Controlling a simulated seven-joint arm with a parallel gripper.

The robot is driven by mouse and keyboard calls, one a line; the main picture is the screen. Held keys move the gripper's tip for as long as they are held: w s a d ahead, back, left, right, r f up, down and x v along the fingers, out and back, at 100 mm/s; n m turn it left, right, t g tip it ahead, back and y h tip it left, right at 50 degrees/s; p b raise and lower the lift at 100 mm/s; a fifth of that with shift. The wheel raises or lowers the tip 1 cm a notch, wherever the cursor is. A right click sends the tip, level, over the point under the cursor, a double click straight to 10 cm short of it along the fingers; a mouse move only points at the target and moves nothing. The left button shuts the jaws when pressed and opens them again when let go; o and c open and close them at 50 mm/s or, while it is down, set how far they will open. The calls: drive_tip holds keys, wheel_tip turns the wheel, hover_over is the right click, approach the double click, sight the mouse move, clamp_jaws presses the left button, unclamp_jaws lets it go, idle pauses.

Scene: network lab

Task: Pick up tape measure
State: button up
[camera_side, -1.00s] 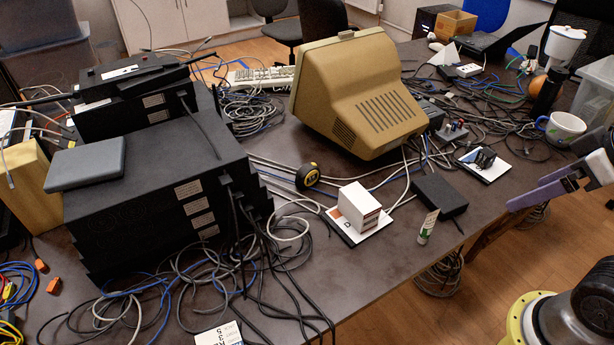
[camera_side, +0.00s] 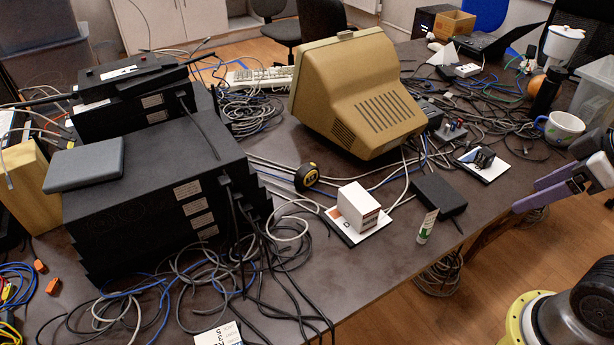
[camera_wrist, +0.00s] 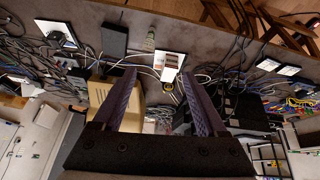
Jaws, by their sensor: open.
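The tape measure (camera_side: 307,176), round, black and yellow, stands on the table among cables, between the beige monitor and the black equipment stack. In the wrist view the yellow tape measure (camera_wrist: 168,87) shows small between the fingers, beyond their tips and just below the white box. My gripper (camera_side: 540,192) is at the right edge of the side view, past the table's edge and well away from the tape measure. In the wrist view its two purple fingers are spread apart with nothing held between them.
A white box (camera_side: 358,204) stands right of the tape measure, with a black box (camera_side: 439,195) and a small tube (camera_side: 428,227) farther right. The beige monitor (camera_side: 355,95) stands behind. The black equipment stack (camera_side: 150,190) is to the left. Loose cables (camera_side: 200,290) cover the front.

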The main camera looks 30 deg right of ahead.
drive_tip(key=w+r+n, duration=0.9)
drive_tip(key=w+r, duration=0.4)
drive_tip(key=r, duration=0.2)
drive_tip(key=n+g, duration=0.4)
drive_tip(key=n, duration=0.6)
hover_over(307, 167)
drive_tip(key=w+d, duration=0.1)
wheel_tip(307, 167, down, 28)
drive_tip(key=shift+g, duration=0.7)
drive_tip(key=f, duration=0.7)
drive_tip(key=s+a+f, duration=0.1)
drive_tip(key=f, duration=0.3)
drive_tip(key=shift+f, duration=0.2)
drive_tip(key=shift+w+f, duration=0.1)
drive_tip(key=shift+f, duration=2.7)
clamp_jaws()
